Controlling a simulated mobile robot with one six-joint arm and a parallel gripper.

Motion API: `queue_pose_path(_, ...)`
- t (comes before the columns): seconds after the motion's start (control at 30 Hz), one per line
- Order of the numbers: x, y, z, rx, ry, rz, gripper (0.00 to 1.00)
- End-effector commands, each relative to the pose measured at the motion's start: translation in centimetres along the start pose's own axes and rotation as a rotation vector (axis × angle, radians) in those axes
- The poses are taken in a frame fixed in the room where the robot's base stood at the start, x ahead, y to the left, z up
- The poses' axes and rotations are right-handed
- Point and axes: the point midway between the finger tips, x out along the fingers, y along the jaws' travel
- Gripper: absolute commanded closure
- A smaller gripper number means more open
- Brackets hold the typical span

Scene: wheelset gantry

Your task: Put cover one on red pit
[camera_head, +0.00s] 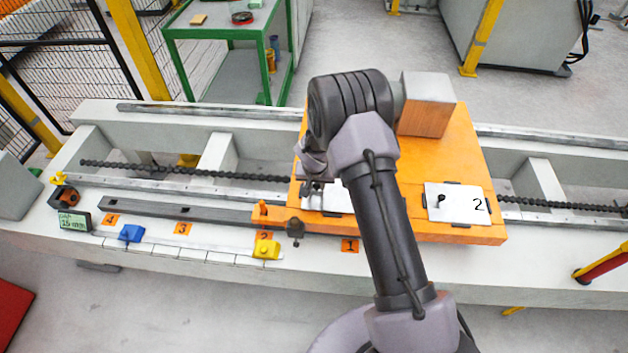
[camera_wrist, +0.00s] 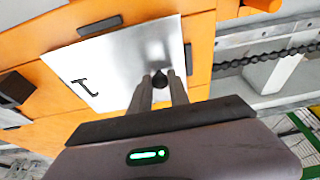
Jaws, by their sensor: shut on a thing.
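Cover one (camera_wrist: 125,60) is a white square plate marked "1" with a small black knob (camera_wrist: 160,79). My gripper (camera_wrist: 160,90) is shut on that knob. In the head view, cover one (camera_head: 338,200) is partly hidden behind my arm, at the left part of the orange carriage (camera_head: 475,150). It lies over or on the carriage top, with dark clips near its edges; I cannot tell if it is raised. Cover two (camera_head: 463,204), marked "2", sits on the carriage to the right. No red pit shows in either view.
The carriage rests across a long grey gantry bed with dark chains (camera_head: 200,171). An orange-sided block (camera_head: 427,108) stands on the carriage behind my arm. A yellow block (camera_head: 266,249) and a blue block (camera_head: 131,233) sit along the front ledge. A green table (camera_head: 228,33) stands behind.

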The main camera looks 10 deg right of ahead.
Motion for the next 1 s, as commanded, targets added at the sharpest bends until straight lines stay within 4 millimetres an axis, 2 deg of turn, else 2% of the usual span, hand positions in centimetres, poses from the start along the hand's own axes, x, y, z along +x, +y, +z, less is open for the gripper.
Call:
queue_pose_path(0.03, 0.8, 0.1, 0.2, 0.0, 0.001, -0.001, 1.0)
queue_pose_path(0.37, 0.8, 0.1, 0.2, 0.0, 0.002, -0.001, 1.0)
queue_pose_path(0.4, 0.8, 0.1, 0.2, 0.0, 0.001, -0.001, 0.74)
queue_pose_path(0.5, 0.7, 0.1, 0.2, 0.0, 0.001, -0.001, 0.56)
queue_pose_path(0.83, 0.3, 0.1, 0.1, 0.0, 0.001, -0.001, 0.56)
queue_pose_path(0.93, -1.6, 0.0, -0.1, 0.001, 0.003, -0.001, 0.56)
queue_pose_path(1.0, -3.7, 0.0, -0.1, 0.001, 0.003, -0.002, 0.56)
